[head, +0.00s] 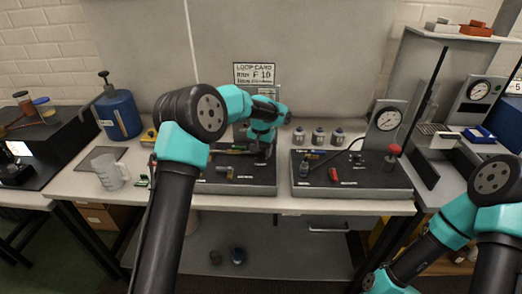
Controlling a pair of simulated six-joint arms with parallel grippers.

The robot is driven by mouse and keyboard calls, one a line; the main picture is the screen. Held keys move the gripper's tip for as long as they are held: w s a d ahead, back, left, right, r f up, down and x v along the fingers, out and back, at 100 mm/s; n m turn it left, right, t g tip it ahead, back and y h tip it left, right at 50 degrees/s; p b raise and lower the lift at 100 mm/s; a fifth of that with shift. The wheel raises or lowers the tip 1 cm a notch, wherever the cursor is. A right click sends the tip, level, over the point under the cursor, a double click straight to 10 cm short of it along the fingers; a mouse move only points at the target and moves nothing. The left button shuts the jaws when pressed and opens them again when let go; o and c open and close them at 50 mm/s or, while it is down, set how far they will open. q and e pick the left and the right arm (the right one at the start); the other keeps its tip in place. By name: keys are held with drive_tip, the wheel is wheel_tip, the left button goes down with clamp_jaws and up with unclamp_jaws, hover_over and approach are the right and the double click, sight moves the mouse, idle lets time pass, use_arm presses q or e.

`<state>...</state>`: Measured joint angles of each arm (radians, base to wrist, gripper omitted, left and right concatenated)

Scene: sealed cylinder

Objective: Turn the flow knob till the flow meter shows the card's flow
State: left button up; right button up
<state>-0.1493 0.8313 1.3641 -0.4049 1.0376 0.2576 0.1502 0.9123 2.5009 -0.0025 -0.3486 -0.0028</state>
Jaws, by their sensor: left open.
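A white loop card (255,74) is on the back wall and reads "F 10" on its second line; its smaller print is unclear. Below it, a grey upright panel (270,91) stands behind my left arm and is mostly covered. A dark equipment board (255,188) lies in front of it with small fittings on top. My left gripper (260,153) is open and points down over the back of this board. I cannot make out the flow knob or the flow meter's reading; my arm covers that area. My right gripper is out of view; only my right arm shows at lower right.
A second dark board (350,188) to the right carries a round gauge (388,118) and a red-topped knob (394,150). Several small jars (318,136) stand behind it. At left are a blue canister (119,115) and a clear beaker (109,172). The bench's front strip is clear.

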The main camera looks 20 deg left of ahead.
sight(261, 151)
use_arm(q)
drive_tip(key=c, duration=0.9)
drive_tip(key=shift+m, duration=1.1)
drive_tip(key=o, duration=0.9)
wheel_tip(261, 151, up, 18)
drive_tip(key=shift+f, duration=0.25)
drive_tip(key=shift+f, duration=0.1)
